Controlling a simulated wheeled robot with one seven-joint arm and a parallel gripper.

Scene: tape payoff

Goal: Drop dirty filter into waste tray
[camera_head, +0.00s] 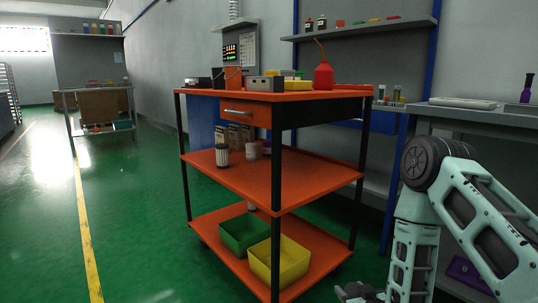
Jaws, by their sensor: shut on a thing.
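My gripper (358,292) shows only in part at the bottom edge, below the right front of the cart. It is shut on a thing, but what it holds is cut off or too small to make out. A pale pleated filter (222,156) with dark ends stands upright on the cart's middle shelf. A second pale cylinder (252,150) stands to its right. On the bottom shelf are a green tray (243,234) and a yellow tray (280,262), side by side. No label shows which of them is the waste tray.
The orange cart (318,186) has dark posts at its corners. Its top holds a red bottle (323,76) and small boxes. A grey workbench (480,113) stands at the right. Open green floor (130,215) lies to the left, with a yellow line.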

